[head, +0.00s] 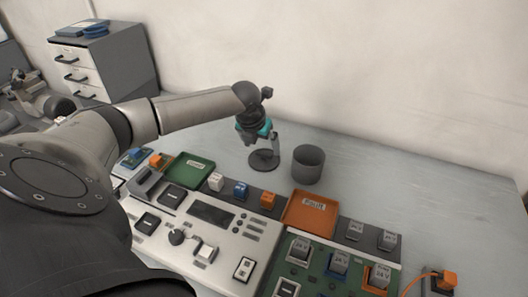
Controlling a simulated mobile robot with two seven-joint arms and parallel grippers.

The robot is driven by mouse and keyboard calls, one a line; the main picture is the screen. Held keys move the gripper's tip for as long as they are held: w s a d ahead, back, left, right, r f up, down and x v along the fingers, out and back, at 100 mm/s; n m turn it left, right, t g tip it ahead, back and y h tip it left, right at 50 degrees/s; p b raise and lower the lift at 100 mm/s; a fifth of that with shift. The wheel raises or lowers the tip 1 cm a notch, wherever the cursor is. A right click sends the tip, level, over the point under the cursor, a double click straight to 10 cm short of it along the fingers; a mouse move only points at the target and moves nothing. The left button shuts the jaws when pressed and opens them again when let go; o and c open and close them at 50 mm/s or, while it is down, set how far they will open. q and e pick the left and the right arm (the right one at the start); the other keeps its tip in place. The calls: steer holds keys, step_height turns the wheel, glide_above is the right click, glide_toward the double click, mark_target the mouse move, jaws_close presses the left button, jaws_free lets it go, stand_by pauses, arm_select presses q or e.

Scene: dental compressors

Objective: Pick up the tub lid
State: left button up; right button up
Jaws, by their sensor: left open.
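The tub lid (263,163) is a dark grey disc lying flat on the grey table, left of the open grey tub (308,165). My left gripper (263,149) reaches down right over the lid, its open fingers close to the lid's middle. The wrist and fingers cover part of the lid, and I cannot tell whether they touch it. The tub stands upright, a little apart from the lid and the gripper. My right gripper is out of view.
In front are a green tray (188,170), an orange tray (310,211), small coloured blocks and a white control panel (205,232). An orange plug (447,280) is at lower right. The table is clear right of the tub; a wall stands behind.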

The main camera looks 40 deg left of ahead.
mark_target(264, 153)
arm_select(q)
steer(key=shift+b+x, duration=0.35)
steer(key=shift+x, duration=1.5)
steer(key=shift+s, duration=0.1)
steer(key=shift+c, duration=0.4)
steer(key=c, duration=1.4)
